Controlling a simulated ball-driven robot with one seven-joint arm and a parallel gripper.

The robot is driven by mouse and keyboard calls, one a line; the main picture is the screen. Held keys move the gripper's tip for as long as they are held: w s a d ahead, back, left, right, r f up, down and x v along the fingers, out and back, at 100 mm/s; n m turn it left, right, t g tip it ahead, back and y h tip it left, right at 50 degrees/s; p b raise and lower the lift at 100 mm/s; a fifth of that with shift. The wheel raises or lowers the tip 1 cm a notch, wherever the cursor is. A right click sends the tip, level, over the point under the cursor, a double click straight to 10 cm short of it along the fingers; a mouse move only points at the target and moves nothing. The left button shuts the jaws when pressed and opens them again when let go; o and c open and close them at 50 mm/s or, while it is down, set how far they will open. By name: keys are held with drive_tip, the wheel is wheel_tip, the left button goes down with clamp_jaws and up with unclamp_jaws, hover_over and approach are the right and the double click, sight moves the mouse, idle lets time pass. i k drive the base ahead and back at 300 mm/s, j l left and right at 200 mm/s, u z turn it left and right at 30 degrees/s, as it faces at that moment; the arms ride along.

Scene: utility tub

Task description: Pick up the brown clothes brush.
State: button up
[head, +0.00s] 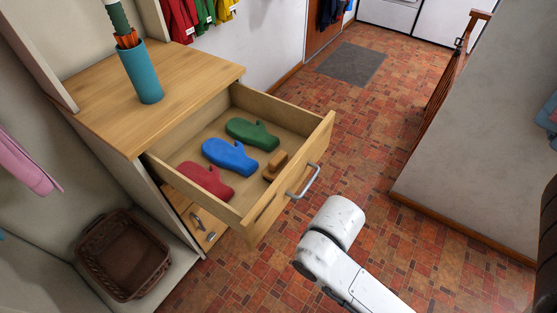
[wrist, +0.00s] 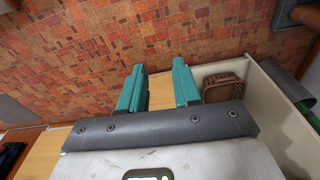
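The brown clothes brush (head: 277,167) lies in the open wooden drawer (head: 323,133), near its front panel and just right of the blue mitten (head: 229,157). A green mitten (head: 252,133) lies behind it and a red mitten (head: 206,181) toward the near side. In the wrist view my gripper (wrist: 158,76) has its two teal fingers spread apart, with nothing seen held between them. In the head view my white arm shows outside the drawer, to the lower right of the brush; the fingers are not visible there. The brush is not visible in the wrist view.
The drawer's metal handle (head: 303,182) sticks out toward my arm. A teal umbrella holder (head: 142,75) stands on the cabinet top (head: 200,77). A woven basket (head: 124,255) sits at the lower left. The tiled floor (head: 375,160) right of the drawer is open.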

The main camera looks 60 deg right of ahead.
sight(276, 165)
drive_tip(key=u, duration=0.45)
drive_tip(key=l+u, duration=0.1)
drive_tip(key=u, duration=0.35)
drive_tip(key=i+l+u, duration=0.1)
drive_tip(key=u, duration=0.75)
drive_tip(key=l+u, duration=0.1)
drive_tip(key=u, duration=0.8)
drive_tip(key=l+u, duration=0.1)
drive_tip(key=u, duration=0.35)
drive_tip(key=k+u, duration=0.1)
drive_tip(key=u, duration=0.35)
drive_tip(key=k+l+u, duration=0.1)
drive_tip(key=u, duration=0.15)
drive_tip(key=k+l+z, duration=0.15)
drive_tip(key=z, duration=0.6)
